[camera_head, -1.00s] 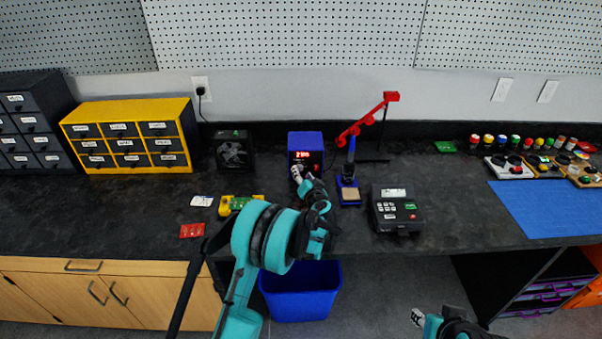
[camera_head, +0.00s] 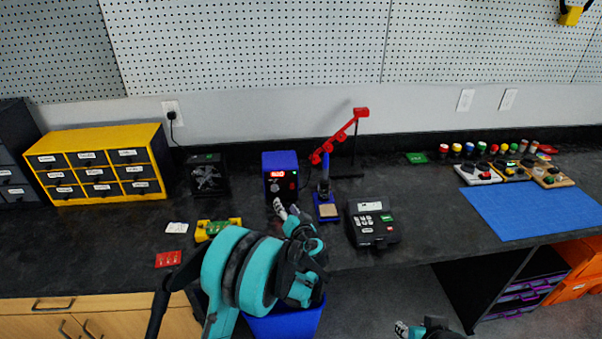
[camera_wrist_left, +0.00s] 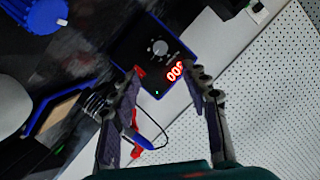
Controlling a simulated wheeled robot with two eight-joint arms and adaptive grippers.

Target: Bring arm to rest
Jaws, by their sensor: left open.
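My left arm reaches in from the bottom of the head view. Its gripper (camera_head: 281,209) is open and empty, just in front of the blue soldering station (camera_head: 281,168) with a lit red display. In the left wrist view, the two fingers (camera_wrist_left: 164,76) stand apart, with the station's black front face (camera_wrist_left: 150,32), knob and red digits beyond them. I cannot tell the exact gap to the station. My right gripper (camera_head: 402,329) shows only partly at the bottom edge of the head view, and its jaws are unclear.
Right of the station are a soldering iron stand (camera_head: 327,211), a red arm (camera_head: 342,138) and a black keypad device (camera_head: 374,228). A yellow-green board (camera_head: 204,232) lies left of the gripper. A blue bin (camera_head: 290,322) stands below the counter. A blue mat (camera_head: 530,207) lies right.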

